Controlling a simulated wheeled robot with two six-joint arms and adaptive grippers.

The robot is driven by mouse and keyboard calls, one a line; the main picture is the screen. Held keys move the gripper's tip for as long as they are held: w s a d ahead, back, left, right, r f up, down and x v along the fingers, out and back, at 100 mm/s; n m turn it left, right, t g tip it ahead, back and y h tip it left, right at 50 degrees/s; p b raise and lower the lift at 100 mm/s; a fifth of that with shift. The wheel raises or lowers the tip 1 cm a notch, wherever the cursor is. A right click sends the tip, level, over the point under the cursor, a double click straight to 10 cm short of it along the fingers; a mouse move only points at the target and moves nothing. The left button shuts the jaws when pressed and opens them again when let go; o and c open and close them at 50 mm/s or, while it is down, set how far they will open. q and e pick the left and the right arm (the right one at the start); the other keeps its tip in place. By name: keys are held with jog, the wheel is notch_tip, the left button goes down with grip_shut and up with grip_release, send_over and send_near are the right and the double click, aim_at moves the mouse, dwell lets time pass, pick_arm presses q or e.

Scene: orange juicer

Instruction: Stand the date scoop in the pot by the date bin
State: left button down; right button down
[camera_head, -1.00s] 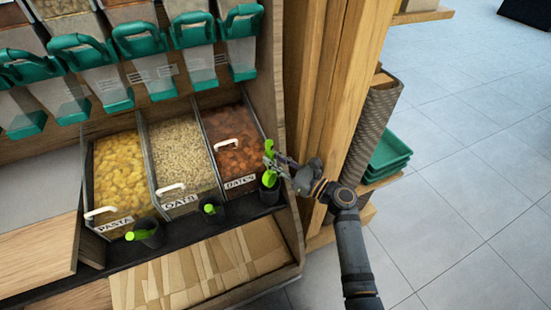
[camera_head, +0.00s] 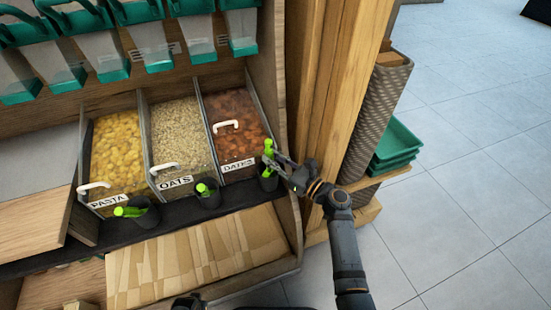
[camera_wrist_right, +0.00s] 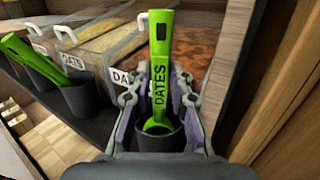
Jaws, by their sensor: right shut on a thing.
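The green date scoop (camera_head: 268,147), marked DATES on its handle, stands nearly upright in my right gripper (camera_head: 272,160). In the right wrist view, the scoop (camera_wrist_right: 160,70) is between the fingers of the gripper (camera_wrist_right: 158,100), which is shut on it. Its lower end is at the mouth of the dark pot (camera_wrist_right: 165,140) and looks inside the rim; how deep it sits is hidden. In the head view, that pot (camera_head: 268,183) stands in front of the date bin (camera_head: 238,125), below its DATES label.
The oats bin (camera_head: 180,135) and pasta bin (camera_head: 125,150) stand to the left, with pots holding green scoops (camera_head: 207,192) in front. Green dispensers (camera_head: 240,35) hang above the bins.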

dwell(0.3)
jog(key=c, duration=1.1)
grip_release()
jog(key=shift+c, duration=0.2)
jog(key=o, duration=0.8)
